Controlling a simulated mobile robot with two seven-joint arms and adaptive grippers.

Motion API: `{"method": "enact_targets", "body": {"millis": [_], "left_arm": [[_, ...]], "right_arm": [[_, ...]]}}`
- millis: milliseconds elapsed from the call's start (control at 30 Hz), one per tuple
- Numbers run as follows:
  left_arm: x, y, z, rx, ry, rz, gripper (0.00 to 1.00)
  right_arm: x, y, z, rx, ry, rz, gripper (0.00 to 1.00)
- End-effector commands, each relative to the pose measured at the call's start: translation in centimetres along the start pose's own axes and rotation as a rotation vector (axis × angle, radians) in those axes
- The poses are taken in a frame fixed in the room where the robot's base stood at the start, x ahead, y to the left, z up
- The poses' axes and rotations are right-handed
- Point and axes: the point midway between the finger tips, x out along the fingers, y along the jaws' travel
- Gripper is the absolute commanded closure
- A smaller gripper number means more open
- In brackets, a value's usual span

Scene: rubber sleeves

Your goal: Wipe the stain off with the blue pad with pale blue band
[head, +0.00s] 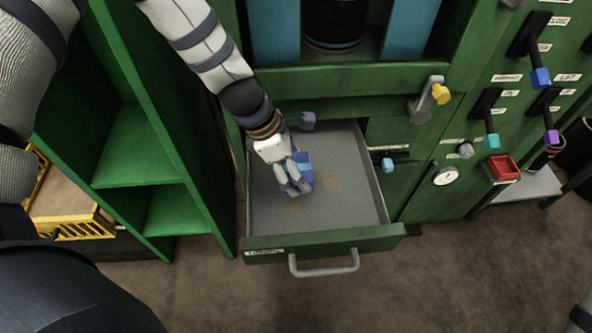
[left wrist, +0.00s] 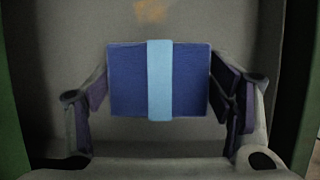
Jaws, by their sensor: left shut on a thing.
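The blue pad with pale blue band (head: 305,161) is in my left gripper (head: 297,180), inside the open grey drawer (head: 354,207). In the left wrist view the pad (left wrist: 130,80) sits between both fingers of the gripper (left wrist: 160,88), with its pale band upright across the middle. A brownish stain (head: 330,182) marks the drawer floor to the right of the gripper. A second brownish patch (head: 293,209) lies nearer the drawer front. One orange-brown stain (left wrist: 152,10) shows beyond the pad in the left wrist view. Whether the pad touches the floor is unclear. My right gripper is out of view.
The drawer's green front (head: 325,243) has a grey handle (head: 325,265). A green shelf unit (head: 137,145) stands on the left, near a yellow crate (head: 80,229). A green panel with levers and a red tray (head: 502,168) is on the right.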

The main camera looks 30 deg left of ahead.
Motion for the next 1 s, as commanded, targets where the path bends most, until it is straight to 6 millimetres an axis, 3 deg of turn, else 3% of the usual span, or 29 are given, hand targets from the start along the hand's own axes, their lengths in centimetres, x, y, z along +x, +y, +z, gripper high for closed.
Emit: {"method": "enact_targets", "body": {"millis": [400,1000], "left_arm": [[-2.9,-0.2,1.0,0.005,-0.001,-0.002,0.48],[-3.0,-0.1,0.9,-0.007,-0.003,0.004,0.48]], "right_arm": [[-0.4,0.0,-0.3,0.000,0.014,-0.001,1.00],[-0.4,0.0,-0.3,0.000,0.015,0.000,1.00]]}}
